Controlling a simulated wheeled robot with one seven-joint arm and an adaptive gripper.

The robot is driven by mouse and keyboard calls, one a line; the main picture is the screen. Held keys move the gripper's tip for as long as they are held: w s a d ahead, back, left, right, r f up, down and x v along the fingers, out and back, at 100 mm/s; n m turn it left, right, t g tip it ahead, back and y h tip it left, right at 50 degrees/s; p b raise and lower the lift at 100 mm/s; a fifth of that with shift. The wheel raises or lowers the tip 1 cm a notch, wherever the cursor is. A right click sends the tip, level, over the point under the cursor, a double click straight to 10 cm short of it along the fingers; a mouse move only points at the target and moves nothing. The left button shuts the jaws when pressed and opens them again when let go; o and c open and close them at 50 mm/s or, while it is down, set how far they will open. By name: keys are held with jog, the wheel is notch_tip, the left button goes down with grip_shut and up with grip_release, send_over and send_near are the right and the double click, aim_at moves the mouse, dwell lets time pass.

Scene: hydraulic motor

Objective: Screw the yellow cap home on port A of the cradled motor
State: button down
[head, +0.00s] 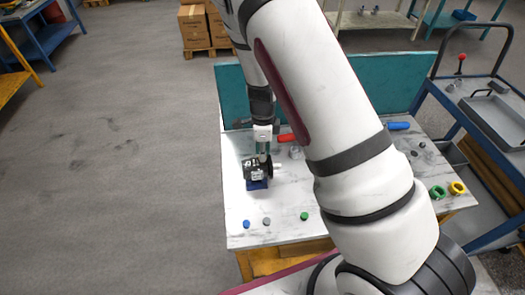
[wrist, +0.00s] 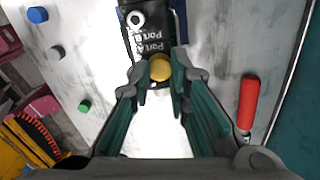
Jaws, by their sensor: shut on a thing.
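The black motor (head: 252,168) sits in a blue cradle (head: 257,184) on the left part of the light table. In the wrist view the motor (wrist: 138,42) shows white port lettering and a pale ring with a dark opening (wrist: 135,20) at its far end. The yellow cap (wrist: 160,68) is at the motor's near end, beside the lettering. My gripper (head: 263,153) reaches down over the motor from above. In the wrist view its fingertips (wrist: 162,76) are on both sides of the cap, shut on it. The port under the cap is hidden; I cannot tell how far the cap is seated.
Blue (head: 246,223), grey (head: 267,221) and green (head: 304,216) caps stand along the table's front. A red cylinder (wrist: 249,102) lies beside the motor. A green ring (head: 438,191) and a yellow ring (head: 457,187) lie at the right. A teal panel (head: 232,95) edges the back.

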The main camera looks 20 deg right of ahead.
jog(key=shift+s, duration=0.1)
jog(key=c, duration=1.7)
grip_release()
jog(key=n, duration=0.4)
jog(key=shift+n, duration=0.3)
jog(key=n, duration=0.5)
jog(key=shift+n+p, duration=0.3)
jog(key=shift+n, duration=0.1)
grip_shut()
